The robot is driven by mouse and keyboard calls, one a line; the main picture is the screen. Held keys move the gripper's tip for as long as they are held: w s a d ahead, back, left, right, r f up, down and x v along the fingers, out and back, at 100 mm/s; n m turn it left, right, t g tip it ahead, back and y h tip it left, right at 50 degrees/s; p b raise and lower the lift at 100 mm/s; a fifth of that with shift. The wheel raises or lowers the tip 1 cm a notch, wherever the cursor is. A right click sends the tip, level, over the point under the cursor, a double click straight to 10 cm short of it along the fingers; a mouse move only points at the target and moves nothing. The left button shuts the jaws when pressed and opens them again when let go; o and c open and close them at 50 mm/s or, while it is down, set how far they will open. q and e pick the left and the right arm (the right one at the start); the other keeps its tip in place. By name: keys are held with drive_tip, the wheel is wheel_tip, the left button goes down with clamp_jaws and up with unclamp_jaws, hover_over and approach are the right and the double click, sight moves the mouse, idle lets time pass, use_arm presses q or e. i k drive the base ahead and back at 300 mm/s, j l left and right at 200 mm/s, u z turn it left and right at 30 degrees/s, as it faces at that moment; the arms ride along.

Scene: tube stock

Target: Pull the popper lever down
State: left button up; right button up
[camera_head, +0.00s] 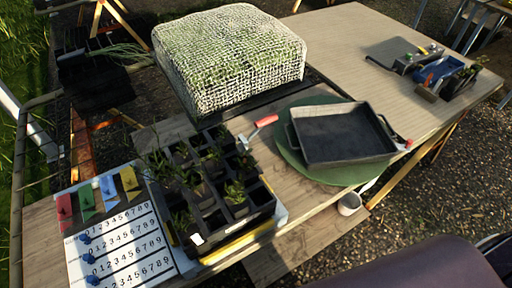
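No part can be surely made out as the popper lever. A red-handled tool (265,121) with a grey end lies at the back right of a black tube crate (261,205); I cannot tell whether it is a lever or a loose hand tool. The crate has square cells, several holding small green plants, and some look empty. A yellow strip (236,246) shows under the crate's front edge. A blue device (443,76) with a dark roll or wheel stands at the far right of the table. Neither of my grippers is in view.
A dark square tray (342,160) sits on a green round mat (298,166). A mesh-covered green block (228,65) stands behind. A number board (153,221) with coloured tags lies left. A grey control box (417,60) is back right.

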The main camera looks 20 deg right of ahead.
sight(258, 124)
drive_tip(key=l+u, duration=0.1)
drive_tip(key=l, duration=0.35)
drive_tip(key=k+l+u, duration=0.15)
drive_tip(key=l, duration=0.3)
drive_tip(key=k+l+u, duration=0.1)
drive_tip(key=l, duration=0.3)
drive_tip(key=k+l+u, duration=0.15)
drive_tip(key=l, duration=0.3)
drive_tip(key=i, duration=0.05)
